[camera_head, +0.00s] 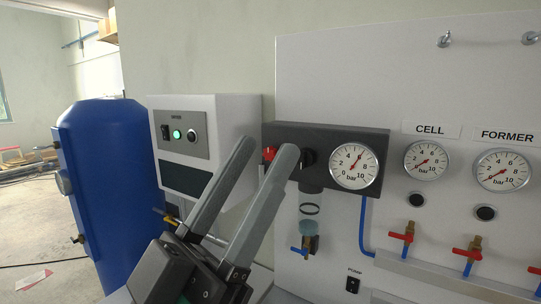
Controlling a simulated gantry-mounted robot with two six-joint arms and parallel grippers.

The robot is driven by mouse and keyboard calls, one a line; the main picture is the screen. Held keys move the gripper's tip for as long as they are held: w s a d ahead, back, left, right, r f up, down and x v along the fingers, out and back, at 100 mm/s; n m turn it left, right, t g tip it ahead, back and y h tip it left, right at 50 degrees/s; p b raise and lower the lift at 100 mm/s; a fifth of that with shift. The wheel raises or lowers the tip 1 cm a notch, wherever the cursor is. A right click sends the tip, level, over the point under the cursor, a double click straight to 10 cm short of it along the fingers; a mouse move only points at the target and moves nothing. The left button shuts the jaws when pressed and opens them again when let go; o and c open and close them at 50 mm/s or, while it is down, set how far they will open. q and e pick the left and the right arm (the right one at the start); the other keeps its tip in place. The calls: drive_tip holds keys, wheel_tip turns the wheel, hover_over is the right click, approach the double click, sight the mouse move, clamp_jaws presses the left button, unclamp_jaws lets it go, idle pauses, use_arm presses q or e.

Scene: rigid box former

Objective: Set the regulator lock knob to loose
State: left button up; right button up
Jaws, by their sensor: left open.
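The dark regulator block (300,133) is mounted on the white panel and carries a round pressure gauge (354,167). A black knob (308,158) shows on its front just left of the gauge. A small red part (269,153) shows at the block's left end. I cannot tell for certain which of these is the lock knob, or how it is set. My left gripper (265,149) is open, its two long grey fingers pointing up and right. In the picture the red part lies between the fingertips, and the right finger covers part of the block. I cannot tell whether they touch. My right gripper is not in view.
A white control box (229,108) with a green light stands behind the fingers, with a blue tank (108,180) to its left. A clear bowl with a blue-handled valve (304,250) hangs below the block. CELL (427,160) and FORMER (503,170) gauges and red-handled valves are at right.

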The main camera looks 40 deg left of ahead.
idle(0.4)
use_arm(q)
drive_tip(key=shift+o, duration=1.8)
drive_tip(key=shift+w+d+f+m, duration=0.1)
drive_tip(key=shift+w+d+m, duration=0.1)
drive_tip(key=shift+m, duration=0.5)
drive_tip(key=n+g+y+p, duration=0.1)
drive_tip(key=g+y+p, duration=0.65)
drive_tip(key=p, duration=2.05)
approach(268, 155)
drive_tip(key=w+h, duration=0.1)
drive_tip(key=w, duration=0.2)
drive_tip(key=w+a+r+g+h, duration=0.1)
drive_tip(key=w, duration=0.1)
drive_tip(key=w+a+r+g+h, duration=0.1)
drive_tip(key=w, duration=0.2)
drive_tip(key=shift+w+a+r, duration=0.1)
drive_tip(key=shift+w+a, duration=0.15)
drive_tip(key=shift+w, duration=0.05)
